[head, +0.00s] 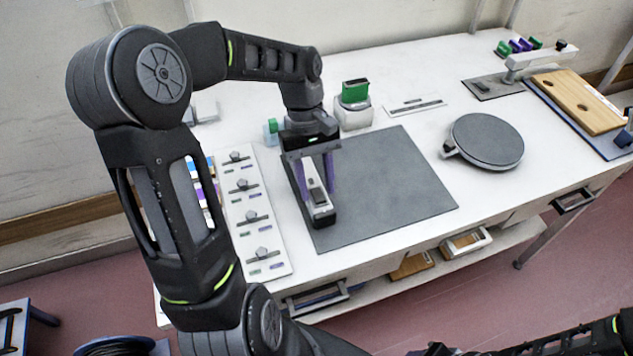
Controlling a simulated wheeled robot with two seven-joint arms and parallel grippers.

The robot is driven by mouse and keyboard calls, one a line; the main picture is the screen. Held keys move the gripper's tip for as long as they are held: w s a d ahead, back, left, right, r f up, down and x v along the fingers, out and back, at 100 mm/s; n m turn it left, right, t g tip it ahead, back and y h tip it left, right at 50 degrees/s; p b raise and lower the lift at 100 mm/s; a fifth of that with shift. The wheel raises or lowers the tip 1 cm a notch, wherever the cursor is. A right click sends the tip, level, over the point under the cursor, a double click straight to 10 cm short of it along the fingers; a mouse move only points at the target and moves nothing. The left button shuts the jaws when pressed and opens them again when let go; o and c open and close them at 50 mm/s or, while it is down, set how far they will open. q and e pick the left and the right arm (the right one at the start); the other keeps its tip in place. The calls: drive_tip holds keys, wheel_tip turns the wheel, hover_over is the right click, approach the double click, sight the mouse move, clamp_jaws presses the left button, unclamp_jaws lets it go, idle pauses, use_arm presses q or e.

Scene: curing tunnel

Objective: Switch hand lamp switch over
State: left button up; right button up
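The hand lamp (319,209) is a white and black long device lying on the dark grey mat (385,190), near the mat's left edge. A dark switch-like part shows on its top side. My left gripper (318,184) points down over the lamp, with one purple finger on each side of it. The fingers are apart; whether they touch the lamp cannot be told. The gripper body hides the far end of the lamp. Part of my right arm shows at the bottom right, its gripper out of frame.
A round grey plate (486,139) and a wooden board (580,101) lie to the right. The mat's right part is clear.

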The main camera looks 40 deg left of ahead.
use_arm(q)
clamp_jaws()
idle(0.4)
drive_tip(key=shift+s+d+f+t+y+b, duration=0.15)
drive_tip(key=shift+d+t+y+b, duration=0.1)
drive_tip(key=shift+t+y+b, duration=0.7)
drive_tip(key=shift+s+d+r+y+b, duration=0.1)
drive_tip(key=shift+r+y+b, duration=0.15)
drive_tip(key=shift+b, duration=0.4)
drive_tip(key=shift+o, duration=0.3)
unclamp_jaws()
